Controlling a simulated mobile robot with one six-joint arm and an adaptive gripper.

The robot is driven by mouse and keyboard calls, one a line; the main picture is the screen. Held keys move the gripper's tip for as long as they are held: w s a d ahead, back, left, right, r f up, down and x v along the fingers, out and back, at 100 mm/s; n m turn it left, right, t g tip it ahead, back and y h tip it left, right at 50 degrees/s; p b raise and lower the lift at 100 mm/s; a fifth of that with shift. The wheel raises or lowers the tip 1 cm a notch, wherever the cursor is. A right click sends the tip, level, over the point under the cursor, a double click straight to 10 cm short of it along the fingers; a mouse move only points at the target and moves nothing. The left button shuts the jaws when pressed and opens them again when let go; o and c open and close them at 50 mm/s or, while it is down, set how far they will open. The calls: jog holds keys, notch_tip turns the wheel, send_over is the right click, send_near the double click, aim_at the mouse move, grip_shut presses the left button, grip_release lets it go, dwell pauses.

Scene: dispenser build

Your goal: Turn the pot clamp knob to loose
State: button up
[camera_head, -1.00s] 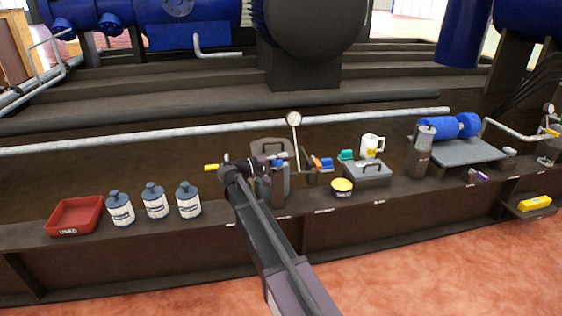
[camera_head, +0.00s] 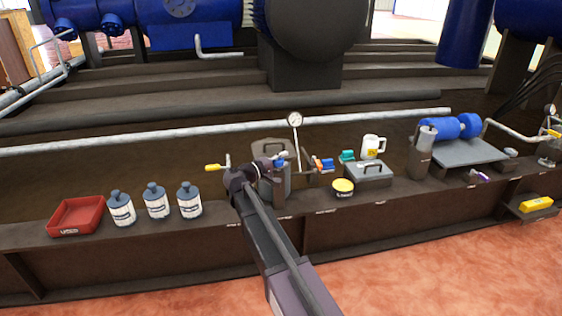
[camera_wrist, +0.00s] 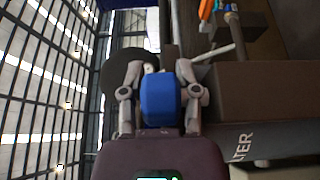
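The pot clamp knob looks to be the blue knob (camera_wrist: 160,100) in the middle of the wrist view, between the two fingers of my gripper (camera_wrist: 160,72). The fingers lie close along both its sides and appear to hold it; the contact faces are hidden. In the head view my gripper (camera_head: 277,163) is at a small blue part (camera_head: 280,160) on top of a grey upright post (camera_head: 284,180) on the ledge. My wrist hides much of it there, and the knob's setting cannot be read.
A gauge (camera_head: 295,119) on a thin stem stands just behind. A grey lidded box (camera_head: 366,175), a yellow-topped tin (camera_head: 343,187) and a white jug (camera_head: 372,145) are to the right. Several white bottles (camera_head: 157,203) and a red tray (camera_head: 77,217) are to the left.

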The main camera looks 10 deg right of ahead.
jog(key=shift+s+a, duration=0.1)
dwell(0.3)
jog(key=v, duration=1.1)
jog(key=shift+a, duration=0.35)
jog(key=shift+o, duration=0.2)
jog(key=shift+s, duration=0.1)
jog(key=shift+o, duration=0.8)
jog(key=n, duration=0.6)
jog(key=a+n, duration=0.1)
jog(key=n, duration=0.5)
jog(key=s+n, duration=0.1)
jog(key=n, duration=0.5)
jog(key=shift+a+r+p, duration=0.25)
jog(key=shift+a+p, duration=0.05)
jog(key=shift+a, duration=0.05)
jog(key=shift+w+d, duration=0.1)
jog(key=shift+d, duration=0.05)
jog(key=x, duration=1.3)
jog(key=shift+w+d, duration=0.1)
jog(key=shift+d, duration=0.2)
